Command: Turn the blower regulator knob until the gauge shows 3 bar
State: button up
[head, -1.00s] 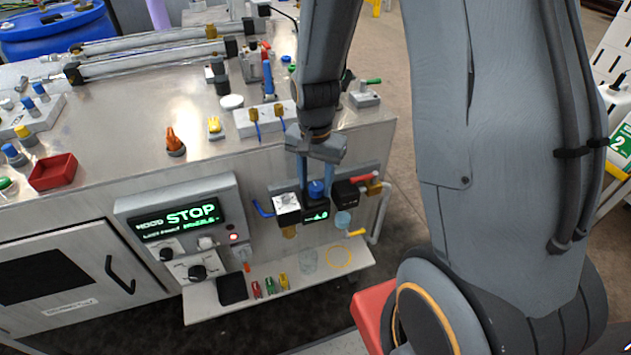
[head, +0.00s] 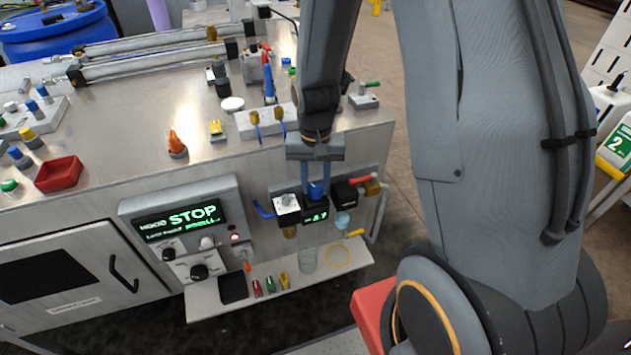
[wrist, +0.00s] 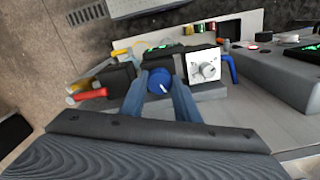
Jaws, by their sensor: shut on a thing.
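The blower regulator knob (head: 316,190) is a blue round knob on top of a black unit at the front of the bench. It also shows in the wrist view (wrist: 160,82), with a white pointer mark on its face. My gripper (head: 316,181) is shut on the knob from above, one blue finger on either side. The gauge (head: 317,215) is a small black display with green digits just below the knob. Its digits are too small to read surely. In the wrist view the gauge's green face (wrist: 158,48) is mostly edge-on and unreadable.
Left of the knob is a white dial (head: 286,203) with a blue lever (head: 263,209). A black block (head: 345,194) stands close on the right. A display panel (head: 180,218) reads STOP. A shelf (head: 215,305) below holds small coloured parts.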

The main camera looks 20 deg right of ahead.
aim_at(316, 188)
jog(key=shift+n+p, duration=0.4)
jog(key=shift+n, duration=1.1)
jog(key=o, duration=1)
jog(key=shift+o, duration=0.2)
jog(key=shift+r, duration=0.15)
jog(key=shift+r+b, duration=0.65)
jog(key=shift+r, duration=3.15)
jog(key=s+r+n+t, duration=0.1)
jog(key=s+r, duration=0.3)
jog(key=s, duration=0.6)
